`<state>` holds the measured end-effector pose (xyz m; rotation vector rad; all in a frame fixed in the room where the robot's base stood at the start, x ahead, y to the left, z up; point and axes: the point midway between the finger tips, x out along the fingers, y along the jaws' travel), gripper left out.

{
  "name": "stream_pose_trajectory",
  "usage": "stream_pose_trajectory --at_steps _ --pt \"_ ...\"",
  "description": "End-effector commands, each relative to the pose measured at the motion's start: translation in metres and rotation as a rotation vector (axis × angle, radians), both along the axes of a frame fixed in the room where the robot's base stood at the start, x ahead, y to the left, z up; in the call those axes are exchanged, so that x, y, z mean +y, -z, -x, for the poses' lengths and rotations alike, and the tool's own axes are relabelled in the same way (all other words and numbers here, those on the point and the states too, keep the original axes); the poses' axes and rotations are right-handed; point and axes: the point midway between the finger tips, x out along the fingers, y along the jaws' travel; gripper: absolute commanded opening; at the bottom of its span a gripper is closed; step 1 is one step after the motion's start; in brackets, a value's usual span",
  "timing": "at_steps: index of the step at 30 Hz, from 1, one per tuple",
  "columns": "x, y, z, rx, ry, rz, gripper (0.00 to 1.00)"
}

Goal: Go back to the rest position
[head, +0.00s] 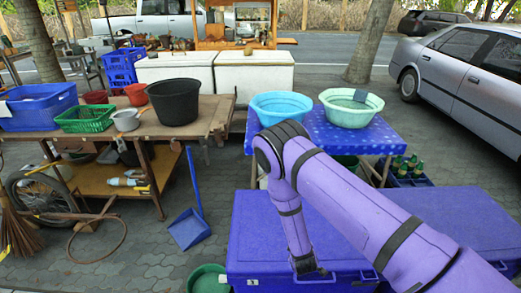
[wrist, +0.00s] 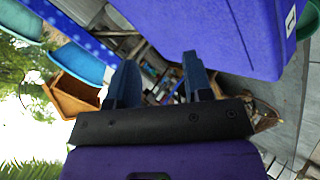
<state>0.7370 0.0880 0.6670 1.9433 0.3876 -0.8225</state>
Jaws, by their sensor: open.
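My gripper (wrist: 160,82) shows in the wrist view with its two dark blue fingers apart and nothing between them. In the head view, my purple arm comes in from the lower right, bends at the elbow and hangs down over the blue cooler boxes (head: 252,225). Its dark lower end (head: 306,265) is in front of the near cooler box; the fingers cannot be made out there. The wrist view is steeply tilted and shows a cooler box (wrist: 225,30) close by at the top right.
A blue-covered table (head: 315,135) with a blue basin (head: 280,105) and a green basin (head: 350,108) stands behind the arm. A wooden table (head: 215,112) with a black bucket (head: 174,100) is at left. A blue dustpan (head: 189,230) stands on clear paving.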

Motion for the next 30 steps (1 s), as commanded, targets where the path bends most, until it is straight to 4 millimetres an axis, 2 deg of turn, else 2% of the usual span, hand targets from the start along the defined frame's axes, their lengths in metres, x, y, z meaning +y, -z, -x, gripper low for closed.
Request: stream_pose_trajectory --at_steps 1,6,15,23,30 --pt "0.003 -0.020 -0.011 0.005 0.026 -0.030 0.46" --pt "0.011 -0.079 -0.035 0.044 0.104 -0.127 0.46" --pt "0.010 -0.190 -0.060 0.109 0.221 -0.284 0.46" --pt "-0.003 -0.287 -0.061 0.160 0.305 -0.402 0.46" --pt "-0.022 -0.374 -0.044 0.201 0.369 -0.495 0.46"
